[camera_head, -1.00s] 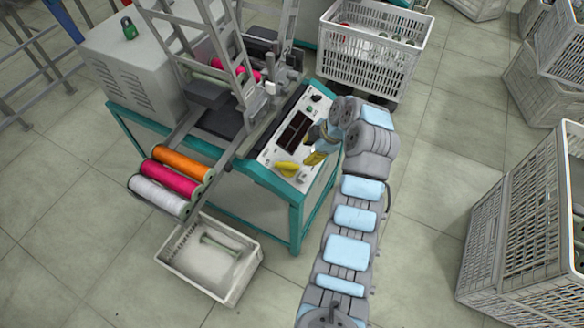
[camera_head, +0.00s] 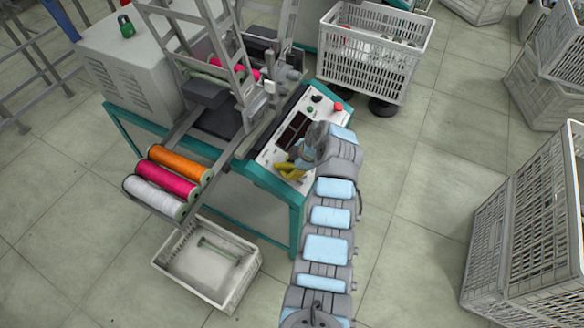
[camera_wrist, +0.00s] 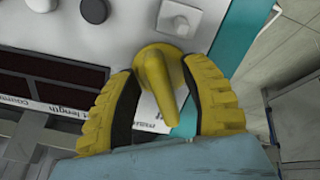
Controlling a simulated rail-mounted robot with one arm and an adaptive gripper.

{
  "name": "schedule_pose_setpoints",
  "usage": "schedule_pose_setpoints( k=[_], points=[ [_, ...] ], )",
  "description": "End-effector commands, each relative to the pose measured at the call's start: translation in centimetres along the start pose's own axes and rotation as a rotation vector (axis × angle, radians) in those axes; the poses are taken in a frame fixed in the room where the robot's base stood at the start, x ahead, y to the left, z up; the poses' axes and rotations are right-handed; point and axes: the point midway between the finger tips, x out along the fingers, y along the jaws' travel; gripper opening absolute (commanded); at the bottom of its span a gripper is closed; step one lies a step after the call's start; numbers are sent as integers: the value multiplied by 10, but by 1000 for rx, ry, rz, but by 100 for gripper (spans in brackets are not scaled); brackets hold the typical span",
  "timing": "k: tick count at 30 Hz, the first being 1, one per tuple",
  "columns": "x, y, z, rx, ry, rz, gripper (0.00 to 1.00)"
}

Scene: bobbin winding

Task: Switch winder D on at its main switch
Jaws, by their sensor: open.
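The main switch (camera_wrist: 158,85) is a yellow rotary handle on a round yellow base at the edge of the winder's white control panel (camera_head: 269,154). In the wrist view its lever points down toward my palm, slightly to the right. My gripper (camera_wrist: 165,68) is open, with one yellow ribbed finger on each side of the lever and visible gaps beside it. In the head view my gripper (camera_head: 292,167) is low over the panel's near end and largely covers the switch. I see no letter D on the winder (camera_head: 215,110).
The panel also carries dark displays (camera_head: 293,130), a green button (camera_head: 310,109), a red button (camera_head: 338,106) and a black knob (camera_head: 317,98). Thread spools (camera_head: 165,180) and a bin (camera_head: 205,265) are at left.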

Motion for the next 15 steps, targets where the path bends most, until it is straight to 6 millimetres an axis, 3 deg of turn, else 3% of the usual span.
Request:
schedule_pose_setpoints(
  k=[8,12,13,15],
  points=[
    [1,0,0,0,0,1,46],
    [1,0,0,0,0,1,6],
    [1,0,0,0,0,1,0],
    [1,0,0,0,0,1,0]
  ],
)
